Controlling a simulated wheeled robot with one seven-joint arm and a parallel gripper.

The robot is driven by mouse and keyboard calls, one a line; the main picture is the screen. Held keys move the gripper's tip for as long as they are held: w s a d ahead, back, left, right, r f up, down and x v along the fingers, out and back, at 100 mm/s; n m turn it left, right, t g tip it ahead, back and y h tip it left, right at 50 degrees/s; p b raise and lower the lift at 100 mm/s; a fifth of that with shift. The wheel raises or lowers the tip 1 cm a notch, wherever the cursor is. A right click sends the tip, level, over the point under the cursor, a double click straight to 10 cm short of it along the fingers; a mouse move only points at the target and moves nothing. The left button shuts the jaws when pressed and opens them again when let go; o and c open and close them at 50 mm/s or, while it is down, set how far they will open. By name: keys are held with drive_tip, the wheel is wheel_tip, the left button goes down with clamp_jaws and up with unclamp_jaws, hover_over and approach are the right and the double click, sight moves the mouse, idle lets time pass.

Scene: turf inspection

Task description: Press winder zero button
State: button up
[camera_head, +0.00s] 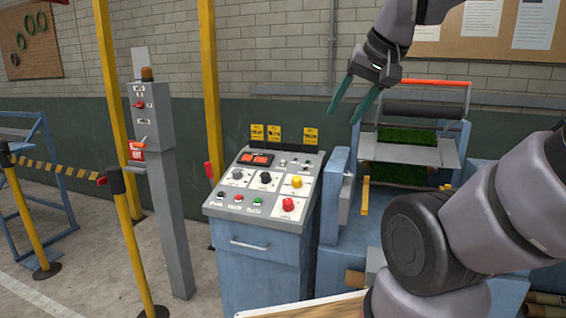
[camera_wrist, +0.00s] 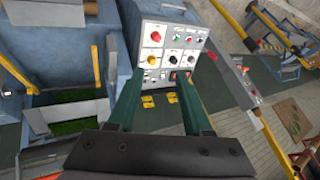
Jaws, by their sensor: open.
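The control console (camera_head: 250,220) has a sloped white panel with a red-lit display (camera_head: 256,159). A grey knob (camera_head: 237,174), a black knob (camera_head: 266,178), a yellow knob (camera_head: 297,181) and a large red button (camera_head: 288,204) sit on it. Small red (camera_head: 239,197) and green (camera_head: 258,201) buttons lie along its front. Labels are too small to read, so I cannot tell which is winder zero. My gripper (camera_head: 343,117) is open and empty, above and right of the panel, apart from it. In the wrist view the panel's red button (camera_wrist: 155,36) shows beyond the fingers.
A blue machine with green turf (camera_head: 407,136) and a roller stands right of the console. A grey post (camera_head: 168,190) with a control box, yellow posts (camera_head: 210,90) and a striped barrier stand left. Yellow tags (camera_head: 265,133) are behind the panel. Space above the panel is clear.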

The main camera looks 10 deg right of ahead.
clamp_jaws()
idle(1.4)
